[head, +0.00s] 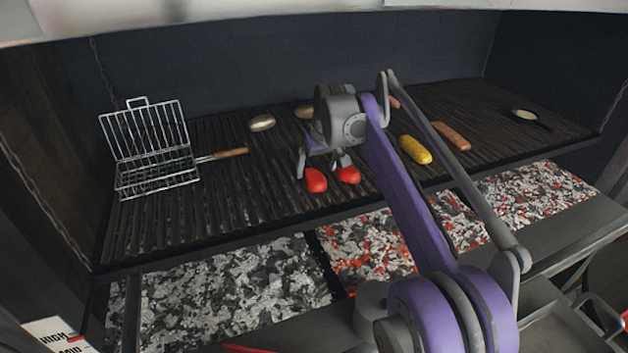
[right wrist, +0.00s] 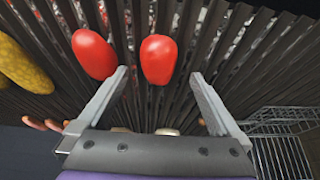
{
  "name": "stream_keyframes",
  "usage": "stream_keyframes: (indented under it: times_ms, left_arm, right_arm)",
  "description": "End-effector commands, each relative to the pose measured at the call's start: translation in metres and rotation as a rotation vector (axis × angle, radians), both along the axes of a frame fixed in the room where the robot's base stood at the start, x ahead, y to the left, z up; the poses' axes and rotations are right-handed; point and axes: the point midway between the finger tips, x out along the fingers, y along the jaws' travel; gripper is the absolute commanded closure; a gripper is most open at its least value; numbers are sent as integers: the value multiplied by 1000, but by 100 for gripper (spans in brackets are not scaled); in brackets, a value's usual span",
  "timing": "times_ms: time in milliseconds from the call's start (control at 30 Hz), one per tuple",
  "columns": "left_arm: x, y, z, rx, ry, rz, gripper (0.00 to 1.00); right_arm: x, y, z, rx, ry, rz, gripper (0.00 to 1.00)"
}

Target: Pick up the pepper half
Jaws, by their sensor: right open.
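Two red pepper halves lie side by side on the grill grate: the left one (head: 316,181) and the right one (head: 348,175) in the head view. My right gripper (head: 322,168) is open just behind them, close above the grate. In the right wrist view, one pepper half (right wrist: 159,59) lies between the lines of the open fingers (right wrist: 160,75), around their tips. The other pepper half (right wrist: 93,54) is outside the left finger. Nothing is held; whether a finger touches a pepper I cannot tell. My left gripper is not in view.
A wire grill basket (head: 150,140) with a wooden handle stands at the left. A pale round item (head: 262,123) lies behind.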

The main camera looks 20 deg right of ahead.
Motion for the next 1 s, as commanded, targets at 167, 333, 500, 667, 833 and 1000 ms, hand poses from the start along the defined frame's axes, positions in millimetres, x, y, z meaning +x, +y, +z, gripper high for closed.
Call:
stream_keyframes:
  times_ms: [167, 333, 500, 667, 833, 1000]
  left_arm:
    - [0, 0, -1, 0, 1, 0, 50]
    - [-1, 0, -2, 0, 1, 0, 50]
    - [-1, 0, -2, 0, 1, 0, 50]
    - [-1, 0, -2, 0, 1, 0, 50]
    - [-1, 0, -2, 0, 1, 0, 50]
    - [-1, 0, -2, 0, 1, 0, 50]
  right_arm:
    - [11, -4, -26, 0, 0, 0, 0]
    - [17, -4, -39, 0, 0, 0, 0]
    - [17, -4, -40, 0, -1, 0, 0]
    - [17, -4, -40, 0, -1, 0, 20]
    - [17, -4, -40, 0, -1, 0, 50]
    - [17, -4, -40, 0, -1, 0, 81]
